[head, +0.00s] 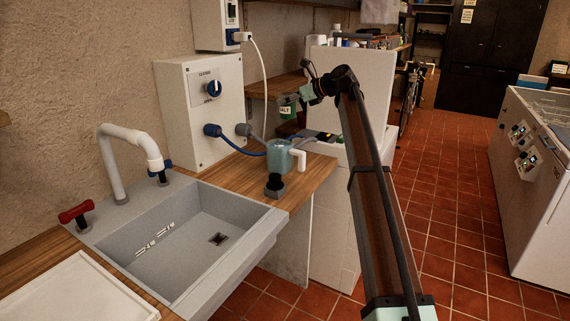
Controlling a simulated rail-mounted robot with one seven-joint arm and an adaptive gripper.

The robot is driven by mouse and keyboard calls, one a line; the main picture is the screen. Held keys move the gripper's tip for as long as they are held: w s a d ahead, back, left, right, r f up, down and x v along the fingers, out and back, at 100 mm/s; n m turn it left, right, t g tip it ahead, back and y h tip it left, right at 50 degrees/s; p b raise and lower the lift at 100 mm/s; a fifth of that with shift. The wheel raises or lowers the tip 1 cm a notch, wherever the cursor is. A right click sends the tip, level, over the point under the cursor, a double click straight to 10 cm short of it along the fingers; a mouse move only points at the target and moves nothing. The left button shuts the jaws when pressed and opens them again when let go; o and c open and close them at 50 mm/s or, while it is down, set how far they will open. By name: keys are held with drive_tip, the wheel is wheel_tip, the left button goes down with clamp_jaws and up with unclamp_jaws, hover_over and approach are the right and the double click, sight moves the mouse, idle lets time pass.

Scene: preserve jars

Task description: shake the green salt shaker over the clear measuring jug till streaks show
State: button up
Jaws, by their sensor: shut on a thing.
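The green salt shaker (288,109), with a white label reading SALT, is in the head view above the counter. My gripper (302,95) is shut on it and holds it in the air from the right side. The clear measuring jug (279,158) stands on the wooden counter and looks pale blue-green. The shaker shows above the jug in the picture, apart from it; I cannot tell from this one view whether it is directly over the opening. The jug's contents are too small to make out, and I see no distinct streaks.
A grey sink (200,242) with a white tap (118,150) is at the left. A white control box (203,108) with cables stands behind the jug. A short dark grey fitting (275,186) is in front of the jug. Open tiled floor (445,200) lies right.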

drive_tip(key=shift+r, duration=0.15)
drive_tip(key=shift+r, duration=0.1)
wheel_tip(320, 180, up, 6)
drive_tip(key=p, duration=0.6)
drive_tip(key=shift+p, duration=0.35)
